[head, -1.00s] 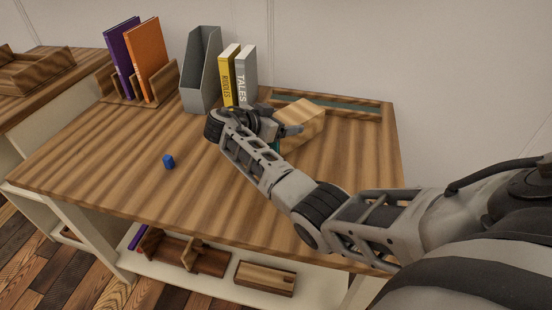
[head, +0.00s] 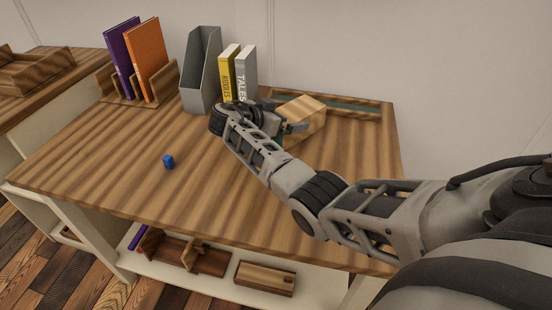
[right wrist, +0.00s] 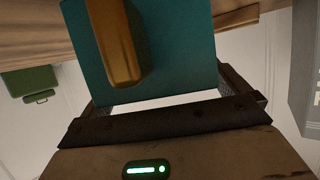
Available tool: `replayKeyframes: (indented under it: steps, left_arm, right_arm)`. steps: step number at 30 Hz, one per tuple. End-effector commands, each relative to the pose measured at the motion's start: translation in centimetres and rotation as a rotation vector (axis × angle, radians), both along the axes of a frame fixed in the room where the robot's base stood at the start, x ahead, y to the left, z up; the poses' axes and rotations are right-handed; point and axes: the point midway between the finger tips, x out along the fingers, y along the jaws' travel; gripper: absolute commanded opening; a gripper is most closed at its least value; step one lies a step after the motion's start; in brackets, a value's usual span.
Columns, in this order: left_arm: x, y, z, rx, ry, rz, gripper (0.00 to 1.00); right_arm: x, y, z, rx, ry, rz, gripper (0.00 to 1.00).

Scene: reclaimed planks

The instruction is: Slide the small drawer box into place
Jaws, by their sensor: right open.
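The small drawer box (head: 306,117), a pale wood block, is on the table near its back edge. Its teal front with a wooden handle bar (right wrist: 120,45) fills the upper middle of the right wrist view. My right gripper (head: 292,127) is open at the box's front end and hides most of that front in the head view. In the right wrist view, the teal face is in front of the open jaws. I cannot tell whether they touch it. My left gripper is not in view.
A long wooden frame with a green inside (head: 350,104) lies at the table's back edge. A grey file holder (head: 202,75), yellow book (head: 228,76) and grey book (head: 245,75) stand left of the box. The table's front middle is clear.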

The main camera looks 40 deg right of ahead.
Motion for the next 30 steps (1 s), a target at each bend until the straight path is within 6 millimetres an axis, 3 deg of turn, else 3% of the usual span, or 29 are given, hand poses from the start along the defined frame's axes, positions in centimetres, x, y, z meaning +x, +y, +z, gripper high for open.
replayKeyframes:
  steps: [13, 30]
  left_arm:
    - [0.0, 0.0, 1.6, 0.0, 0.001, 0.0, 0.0]
    - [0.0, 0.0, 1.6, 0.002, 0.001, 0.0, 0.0]
  right_arm:
    - [-0.6, 5.7, 2.4, 0.001, 0.001, 0.003, 1.0]
    - [-0.7, 6.3, 2.4, 0.003, 0.003, 0.001, 1.0]
